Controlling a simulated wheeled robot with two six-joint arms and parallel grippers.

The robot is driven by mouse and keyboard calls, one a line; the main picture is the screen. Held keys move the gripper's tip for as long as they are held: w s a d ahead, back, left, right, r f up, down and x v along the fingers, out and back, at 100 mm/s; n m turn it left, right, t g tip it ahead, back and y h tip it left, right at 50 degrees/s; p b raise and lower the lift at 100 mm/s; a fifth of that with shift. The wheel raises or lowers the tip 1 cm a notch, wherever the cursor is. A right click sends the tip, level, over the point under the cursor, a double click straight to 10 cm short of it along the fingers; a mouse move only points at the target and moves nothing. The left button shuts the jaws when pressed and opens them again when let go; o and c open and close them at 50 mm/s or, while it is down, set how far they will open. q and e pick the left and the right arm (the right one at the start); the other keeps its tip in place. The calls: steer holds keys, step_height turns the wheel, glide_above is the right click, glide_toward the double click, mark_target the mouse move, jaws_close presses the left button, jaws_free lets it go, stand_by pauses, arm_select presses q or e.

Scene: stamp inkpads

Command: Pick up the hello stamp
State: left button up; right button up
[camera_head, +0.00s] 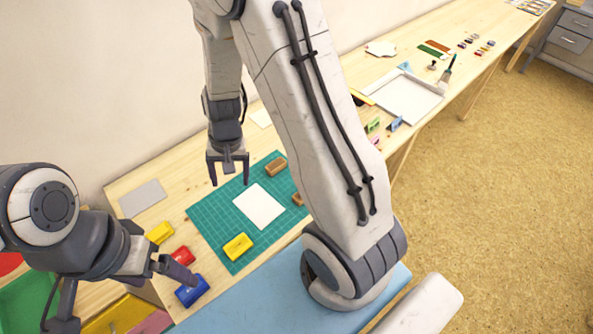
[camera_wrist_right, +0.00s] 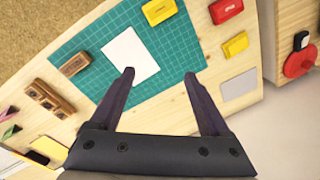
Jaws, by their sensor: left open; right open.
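A wooden stamp block (camera_head: 276,167) lies at the back right of the green cutting mat (camera_head: 210,213). Another wooden block (camera_head: 297,199) lies at its right edge, partly behind my arm. In the right wrist view one wooden stamp (camera_wrist_right: 75,63) lies left of the white paper, and a wooden group (camera_wrist_right: 53,97) lies beside the mat. No lettering is readable, so I cannot tell which is the hello stamp. My right gripper (camera_head: 228,168) is open and empty above the mat's back part; its fingers show in the wrist view (camera_wrist_right: 162,85). My left gripper (camera_head: 176,268) is open beside the inkpads.
A white paper (camera_head: 259,206) and a yellow inkpad (camera_head: 237,246) lie on the mat. Yellow (camera_head: 159,232), red (camera_head: 181,256) and blue (camera_head: 191,291) inkpads stand left of it. A grey sheet (camera_head: 143,197) lies at the back left. My arm hides part of the table.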

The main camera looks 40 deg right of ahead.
steer(key=w+d+f+m+p, duration=0.1)
steer(key=d+f+m+p, duration=0.35)
steer(key=d, duration=0.65)
arm_select(q)
step_height(320, 180, up, 10)
steer(key=p, duration=0.3)
arm_select(e)
steer(key=s+d+f+m+b, duration=0.1)
steer(key=d+f+m, duration=0.1)
steer(key=d+f, duration=0.1)
steer(key=s+d+f+m+h+b, duration=0.1)
steer(key=s+d+f+m+b, duration=0.1)
steer(key=d+f, duration=0.1)
steer(key=s+d+f+m+b, duration=0.2)
steer(key=d+f, duration=0.2)
steer(key=f, duration=0.1)
steer(key=shift+s+f, duration=0.1)
steer(key=shift+f, duration=0.2)
step_height(320, 180, down, 5)
steer(key=b, duration=0.5)
steer(key=shift+f, duration=0.15)
arm_select(q)
step_height(320, 180, down, 10)
steer(key=shift+f, duration=0.15)
steer(key=shift+s+d, duration=0.1)
arm_select(e)
jaws_close()
